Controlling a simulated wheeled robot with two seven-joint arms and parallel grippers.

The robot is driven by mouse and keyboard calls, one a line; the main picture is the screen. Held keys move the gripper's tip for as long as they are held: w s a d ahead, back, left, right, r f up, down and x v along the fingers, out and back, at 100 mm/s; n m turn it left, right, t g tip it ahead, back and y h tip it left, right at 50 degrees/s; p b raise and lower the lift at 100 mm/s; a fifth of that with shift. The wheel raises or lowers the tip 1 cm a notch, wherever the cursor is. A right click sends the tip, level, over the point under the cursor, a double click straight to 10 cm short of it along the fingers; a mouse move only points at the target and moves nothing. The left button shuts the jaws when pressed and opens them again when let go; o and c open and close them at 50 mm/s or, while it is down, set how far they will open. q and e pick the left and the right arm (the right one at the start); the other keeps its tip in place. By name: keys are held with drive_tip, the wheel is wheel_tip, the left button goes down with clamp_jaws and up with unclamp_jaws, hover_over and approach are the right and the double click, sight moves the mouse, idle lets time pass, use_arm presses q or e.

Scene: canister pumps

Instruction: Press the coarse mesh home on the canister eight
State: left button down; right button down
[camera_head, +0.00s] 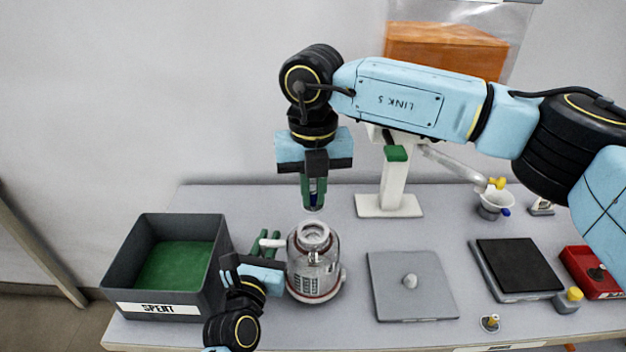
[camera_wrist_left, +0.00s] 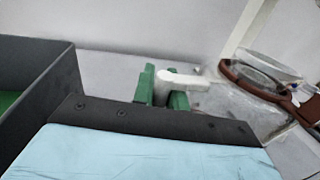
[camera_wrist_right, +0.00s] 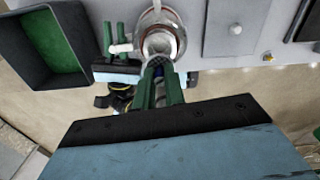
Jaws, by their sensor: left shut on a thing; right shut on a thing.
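The canister (camera_head: 314,270), a clear vessel with a reddish base ring and open round mouth, stands upright on the table; it also shows in the right wrist view (camera_wrist_right: 160,20). My left gripper (camera_head: 266,243) is shut on its white side handle (camera_wrist_left: 178,80). My right gripper (camera_head: 314,190) points straight down above the mouth, shut on a small blue and grey piece (camera_wrist_right: 158,68), apparently the coarse mesh. The green fingers hide most of this piece. In the head view it is above the mouth and looks apart from it. No number is readable on the canister.
A dark bin labelled SPENT (camera_head: 160,309) stands left of the canister. A grey plate with a knob (camera_head: 400,295) lies to its right. A white stand (camera_head: 393,190) rises behind. A black-topped pad (camera_head: 518,266) and red box (camera_head: 592,272) are further right.

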sight(315, 204)
drive_tip(key=shift+f, duration=2.95)
drive_tip(key=shift+f, duration=1.35)
drive_tip(key=c, duration=1.4)
unclamp_jaws()
drive_tip(key=shift+c, duration=1.1)
use_arm(q)
drive_tip(key=shift+f, duration=0.1)
use_arm(e)
drive_tip(key=shift+r, duration=1.05)
use_arm(q)
drive_tip(key=shift+a+f, duration=0.2)
drive_tip(key=shift+f, duration=0.1)
use_arm(e)
drive_tip(key=shift+w+d+r, duration=0.1)
drive_tip(key=shift+r, duration=0.6)
drive_tip(key=shift+w+d+r, duration=0.1)
drive_tip(key=shift+r, duration=0.55)
drive_tip(key=o, duration=0.4)
drive_tip(key=shift+r, duration=0.2)
use_arm(q)
drive_tip(key=shift+d+r, duration=0.15)
drive_tip(key=shift+r, duration=0.2)
use_arm(e)
drive_tip(key=shift+s+a+r, duration=0.1)
drive_tip(key=shift+r, duration=0.55)
drive_tip(key=shift+s+a+r, duration=0.1)
drive_tip(key=shift+r, duration=0.5)
